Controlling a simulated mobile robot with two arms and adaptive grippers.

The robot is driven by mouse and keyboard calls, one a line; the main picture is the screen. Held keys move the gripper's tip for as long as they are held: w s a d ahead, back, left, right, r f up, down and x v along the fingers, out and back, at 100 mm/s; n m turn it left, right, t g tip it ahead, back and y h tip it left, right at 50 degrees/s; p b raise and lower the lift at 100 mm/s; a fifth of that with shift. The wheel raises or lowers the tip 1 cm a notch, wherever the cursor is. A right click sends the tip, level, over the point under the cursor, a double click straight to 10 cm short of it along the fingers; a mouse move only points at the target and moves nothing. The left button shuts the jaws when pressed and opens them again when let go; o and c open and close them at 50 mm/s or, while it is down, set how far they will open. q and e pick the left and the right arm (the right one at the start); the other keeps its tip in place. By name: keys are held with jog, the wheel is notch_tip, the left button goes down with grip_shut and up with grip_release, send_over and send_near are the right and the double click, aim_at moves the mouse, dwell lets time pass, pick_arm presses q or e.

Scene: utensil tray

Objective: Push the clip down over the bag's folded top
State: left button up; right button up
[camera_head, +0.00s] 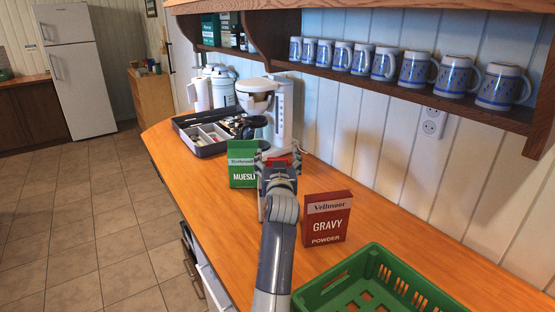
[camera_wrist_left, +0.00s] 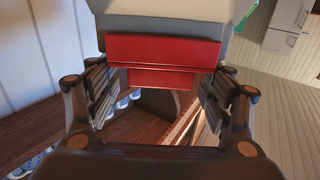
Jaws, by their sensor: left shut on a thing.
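A red clip (camera_head: 284,161) is between the fingers of my left gripper (camera_head: 276,163), which is shut on it. In the left wrist view the clip (camera_wrist_left: 163,50) shows as two red bars between the fingers of the gripper (camera_wrist_left: 160,88). The green muesli bag (camera_head: 242,165) stands upright on the counter, just left of the gripper in the head view; its right side is partly hidden. My right gripper is not in view.
A red gravy powder box (camera_head: 326,220) stands right of my arm, with a green crate (camera_head: 420,291) in front. A coffee maker (camera_head: 290,115) and a utensil tray (camera_head: 208,148) are behind. A shelf (camera_head: 420,98) with several mugs overhangs the counter.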

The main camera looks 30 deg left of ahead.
pick_arm(q)
jog(key=o, duration=0.9)
jog(key=shift+f, duration=0.2)
jog(key=shift+s, duration=0.1)
